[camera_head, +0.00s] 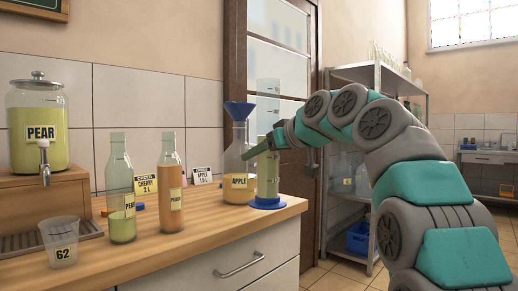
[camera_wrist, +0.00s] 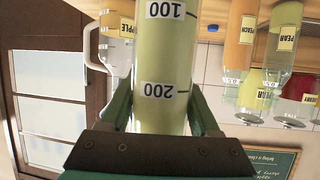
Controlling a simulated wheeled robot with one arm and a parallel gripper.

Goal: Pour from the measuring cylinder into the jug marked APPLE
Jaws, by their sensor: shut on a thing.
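The measuring cylinder (camera_head: 268,177) is tall and clear, with a blue base and pale yellow-green liquid in its lower part. It is upright near the counter's right end; I cannot tell whether its base touches the counter. My gripper (camera_head: 266,147) is shut on it from the right. In the wrist view my gripper (camera_wrist: 162,108) has a finger on each side of the cylinder (camera_wrist: 165,60), with its 100 and 200 marks showing. The jug marked APPLE (camera_head: 238,183) stands just left of the cylinder, holding orange liquid, with a blue funnel (camera_head: 239,111) in its mouth. The jug's handle (camera_wrist: 89,45) shows in the wrist view.
Bottles of green (camera_head: 121,200) and orange (camera_head: 170,185) liquid stand left on the wooden counter (camera_head: 190,235). A PEAR dispenser (camera_head: 38,125) and a cup marked 62 (camera_head: 62,243) are further left. Small cards (camera_head: 202,176) stand behind. A metal shelf (camera_head: 375,75) stands at the right.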

